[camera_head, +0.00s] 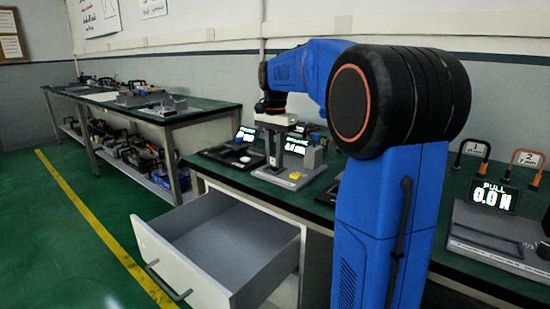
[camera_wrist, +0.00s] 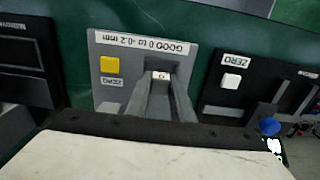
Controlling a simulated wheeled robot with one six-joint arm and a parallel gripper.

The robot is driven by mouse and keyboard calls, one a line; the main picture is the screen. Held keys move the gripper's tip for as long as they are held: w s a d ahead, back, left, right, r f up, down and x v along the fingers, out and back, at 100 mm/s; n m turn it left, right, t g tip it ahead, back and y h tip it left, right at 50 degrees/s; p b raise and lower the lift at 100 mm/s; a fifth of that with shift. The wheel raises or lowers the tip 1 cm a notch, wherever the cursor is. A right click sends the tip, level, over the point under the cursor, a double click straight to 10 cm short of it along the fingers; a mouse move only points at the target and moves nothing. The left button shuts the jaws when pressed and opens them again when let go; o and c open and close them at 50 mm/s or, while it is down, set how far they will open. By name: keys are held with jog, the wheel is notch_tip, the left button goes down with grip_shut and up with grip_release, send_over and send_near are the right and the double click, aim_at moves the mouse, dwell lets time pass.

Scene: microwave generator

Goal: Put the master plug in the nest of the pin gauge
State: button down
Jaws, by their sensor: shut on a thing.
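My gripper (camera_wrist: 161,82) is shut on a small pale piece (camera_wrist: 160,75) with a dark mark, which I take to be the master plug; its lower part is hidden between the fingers. In the head view my gripper (camera_head: 273,160) points down over a grey gauge base (camera_head: 290,178). In the wrist view this gauge (camera_wrist: 105,70) carries a label "GOOD 0 to -0.2 mm" and a yellow ZERO button (camera_wrist: 110,65). I take it to be the pin gauge. The fingers hide its nest, and I cannot tell whether the plug touches it.
A dark gauge with a white ZERO button (camera_wrist: 231,81) stands right of the grey one in the wrist view. An open drawer (camera_head: 225,250) juts out below the bench. A pull tester (camera_head: 500,235) stands at the right. Another bench (camera_head: 205,108) stands farther back.

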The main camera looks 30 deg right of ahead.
aim_at(275, 156)
jog(key=shift+f, duration=0.15)
jog(key=c, duration=1.5)
grip_release()
jog(key=shift+c, duration=0.2)
notch_tip(275, 156, up, 12)
jog(key=s+a+f+n+t, duration=0.1)
jog(key=s+a+f+n, duration=0.35)
jog(key=s, duration=0.35)
jog(key=s+a+f+n+t, duration=0.1)
jog(key=s+a+f+n, duration=0.2)
jog(key=s+a+f, duration=0.3)
jog(key=s+a+f+n+t, duration=0.1)
jog(key=s+a+f+n, duration=0.1)
jog(key=s+f, duration=0.6)
jog(key=s+a+f+n+t, duration=0.1)
jog(key=s+a+f+n, duration=0.2)
jog(key=s+f, duration=0.5)
jog(key=shift+a+n+t, duration=0.15)
jog(key=shift+n+t, duration=0.25)
jog(key=shift+n, duration=0.35)
jog(key=shift+s, duration=0.1)
